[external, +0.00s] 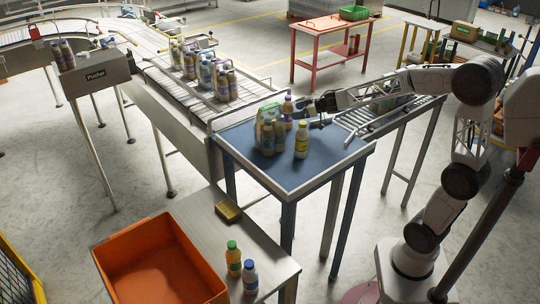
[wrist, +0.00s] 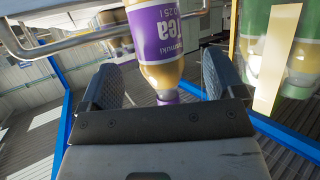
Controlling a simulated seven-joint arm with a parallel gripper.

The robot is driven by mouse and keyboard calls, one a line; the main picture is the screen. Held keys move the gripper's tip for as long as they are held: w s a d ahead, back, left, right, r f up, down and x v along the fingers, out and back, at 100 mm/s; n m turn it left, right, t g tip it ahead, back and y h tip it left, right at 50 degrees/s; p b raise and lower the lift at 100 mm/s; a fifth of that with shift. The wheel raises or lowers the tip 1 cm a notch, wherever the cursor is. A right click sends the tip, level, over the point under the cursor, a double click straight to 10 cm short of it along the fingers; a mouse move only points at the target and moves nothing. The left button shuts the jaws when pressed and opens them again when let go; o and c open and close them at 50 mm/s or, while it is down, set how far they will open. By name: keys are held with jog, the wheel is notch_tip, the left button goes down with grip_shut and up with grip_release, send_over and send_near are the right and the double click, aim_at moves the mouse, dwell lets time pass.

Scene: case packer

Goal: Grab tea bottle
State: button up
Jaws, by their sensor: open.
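The tea bottle with a purple label and purple cap (external: 287,112) stands at the far side of the blue-topped table. In the wrist view the tea bottle (wrist: 163,35) appears upside down, its cap toward me. My gripper (external: 314,106) is just right of that bottle, level with its upper part. In the wrist view my gripper (wrist: 164,80) is open, with one finger on each side of the bottle's neck and lower picture area. No contact with the bottle is clear.
More bottles (external: 226,84) wait on the conveyor. The table's front is clear.

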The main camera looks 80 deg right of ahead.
aim_at(288, 96)
jog(key=shift+w, duration=0.2)
jog(key=shift+x, duration=2.5)
jog(key=shift+c, duration=0.2)
jog(key=c, duration=1.1)
jog(key=shift+c, duration=0.2)
jog(key=shift+r, duration=5)
